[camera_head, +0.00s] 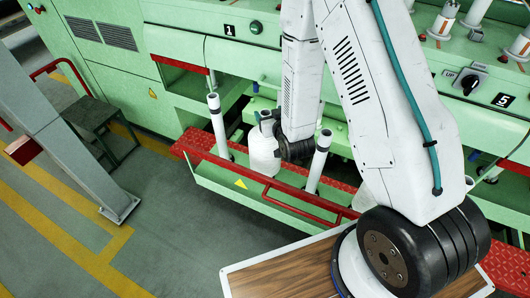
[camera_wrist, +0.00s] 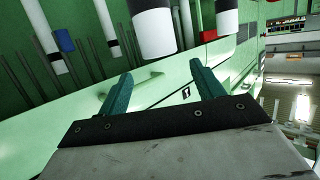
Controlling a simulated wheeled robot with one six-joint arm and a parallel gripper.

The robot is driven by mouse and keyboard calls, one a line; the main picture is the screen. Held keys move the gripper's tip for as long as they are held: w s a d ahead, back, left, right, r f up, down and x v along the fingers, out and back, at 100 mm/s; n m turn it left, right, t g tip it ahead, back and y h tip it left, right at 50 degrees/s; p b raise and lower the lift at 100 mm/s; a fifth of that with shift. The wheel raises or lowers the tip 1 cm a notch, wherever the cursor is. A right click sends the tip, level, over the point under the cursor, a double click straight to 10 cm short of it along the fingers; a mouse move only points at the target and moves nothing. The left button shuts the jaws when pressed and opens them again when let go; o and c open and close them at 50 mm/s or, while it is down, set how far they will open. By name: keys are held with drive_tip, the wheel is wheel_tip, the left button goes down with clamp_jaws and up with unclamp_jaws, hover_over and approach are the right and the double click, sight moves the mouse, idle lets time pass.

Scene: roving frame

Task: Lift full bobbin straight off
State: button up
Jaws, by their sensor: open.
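A wide white bobbin (camera_head: 263,154) stands upright at the green machine's front, partly behind my arm. It appears to be a full bobbin. In the wrist view, a thick white bobbin (camera_wrist: 154,28) is at the top, beyond the fingertips, with another white bobbin (camera_wrist: 228,18) to its right. I cannot tell which of these matches the one in the head view. My gripper (camera_wrist: 158,82) shows two teal fingers spread apart, with nothing between them. A visible gap separates the fingers from the bobbins.
Thin white tubes with dark bands stand on either side, a left tube (camera_head: 216,126) and a right tube (camera_head: 318,162). A red rail (camera_head: 300,198) runs along the front trough. A wood-topped surface (camera_head: 285,272) lies below. Grey floor (camera_head: 170,215) is clear at left.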

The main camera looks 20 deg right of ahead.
sight(264, 113)
drive_tip(key=shift+t, duration=0.7)
drive_tip(key=w+f, duration=0.1)
drive_tip(key=w, duration=0.1)
drive_tip(key=w+f, duration=0.1)
drive_tip(key=f, duration=0.1)
drive_tip(key=w+f, duration=0.1)
drive_tip(key=w, duration=0.1)
drive_tip(key=shift+w+a+f, duration=0.2)
drive_tip(key=shift+w+f, duration=0.05)
drive_tip(key=shift+w, duration=0.1)
clamp_jaws()
